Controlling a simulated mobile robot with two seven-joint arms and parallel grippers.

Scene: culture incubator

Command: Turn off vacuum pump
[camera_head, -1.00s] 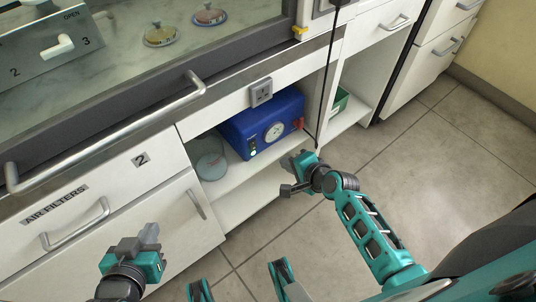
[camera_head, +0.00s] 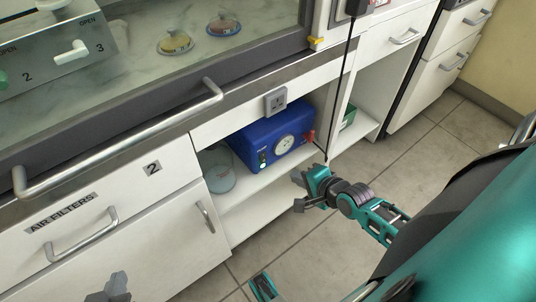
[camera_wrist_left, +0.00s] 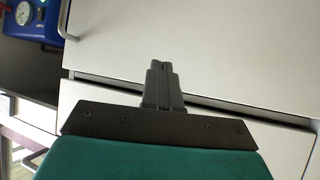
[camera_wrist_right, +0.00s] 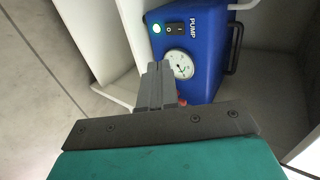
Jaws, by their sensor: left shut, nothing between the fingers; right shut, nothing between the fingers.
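The blue vacuum pump (camera_head: 262,133) sits on an open shelf under the bench. It has a round dial, a red fitting and a lit green light. In the right wrist view, the pump (camera_wrist_right: 207,45) shows the word PUMP, a black rocker switch (camera_wrist_right: 175,28) and the lit green light (camera_wrist_right: 157,28). My right gripper (camera_head: 299,190) is shut and empty, in front of the pump, apart from it. Its fingertips (camera_wrist_right: 158,68) overlap the dial's edge in the right wrist view. My left gripper (camera_head: 118,284) is shut and empty before the lower left cabinet.
A round glass vessel (camera_head: 219,170) stands left of the pump. A black cable (camera_head: 345,75) hangs near the pump's right side. Cabinet doors and handles (camera_head: 85,238) lie left. Tiled floor is open at right.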

